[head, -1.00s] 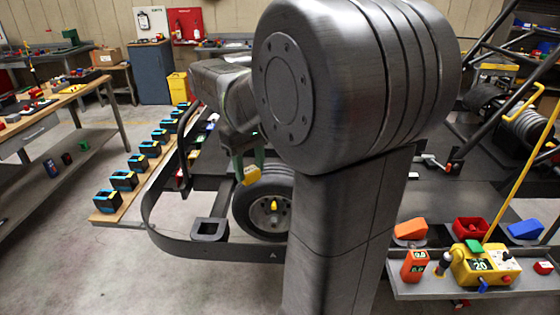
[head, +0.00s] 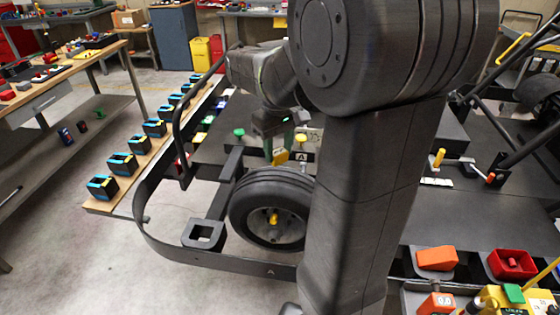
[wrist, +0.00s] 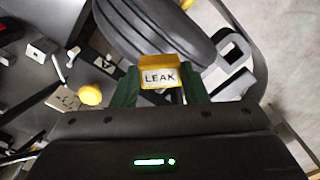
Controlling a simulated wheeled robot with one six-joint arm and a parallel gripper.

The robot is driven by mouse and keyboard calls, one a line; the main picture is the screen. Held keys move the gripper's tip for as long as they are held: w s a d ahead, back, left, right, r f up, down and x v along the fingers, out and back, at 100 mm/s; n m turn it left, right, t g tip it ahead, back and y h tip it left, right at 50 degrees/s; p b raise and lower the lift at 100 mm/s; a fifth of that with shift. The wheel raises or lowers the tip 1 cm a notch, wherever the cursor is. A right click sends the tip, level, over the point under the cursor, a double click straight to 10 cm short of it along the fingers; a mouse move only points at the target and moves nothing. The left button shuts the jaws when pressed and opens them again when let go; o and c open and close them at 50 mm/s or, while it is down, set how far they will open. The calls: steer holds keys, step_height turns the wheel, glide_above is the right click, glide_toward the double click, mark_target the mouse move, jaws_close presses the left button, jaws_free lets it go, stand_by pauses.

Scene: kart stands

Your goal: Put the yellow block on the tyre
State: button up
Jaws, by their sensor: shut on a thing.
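The yellow block (wrist: 159,68) has a white label reading "LEAK" and sits between the green fingers of my gripper (wrist: 160,88), which is shut on it. In the head view the block (head: 280,156) shows at the tip of my gripper (head: 278,150), near the far upper edge of the tyre. The black tyre (head: 240,207) is on a wheel with a grey hub and a yellow centre piece (head: 274,219). In the wrist view the tyre (wrist: 125,30) lies just beyond the block. I cannot tell whether block and tyre touch.
A yellow knob (head: 301,138) and a green knob (head: 239,132) stand behind the tyre. A curved black bar (head: 215,262) runs in front of it, with a square black bracket (head: 203,235) at its left. Several black-and-blue boxes line the wooden board (head: 112,199) at left.

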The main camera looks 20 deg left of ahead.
mark_target(279, 163)
steer(key=shift+f, duration=2.3)
steer(key=shift+f, duration=0.15)
steer(key=o, duration=1)
steer(key=shift+c, duration=0.2)
step_height(279, 163, up, 12)
steer(key=shift+r, duration=0.2)
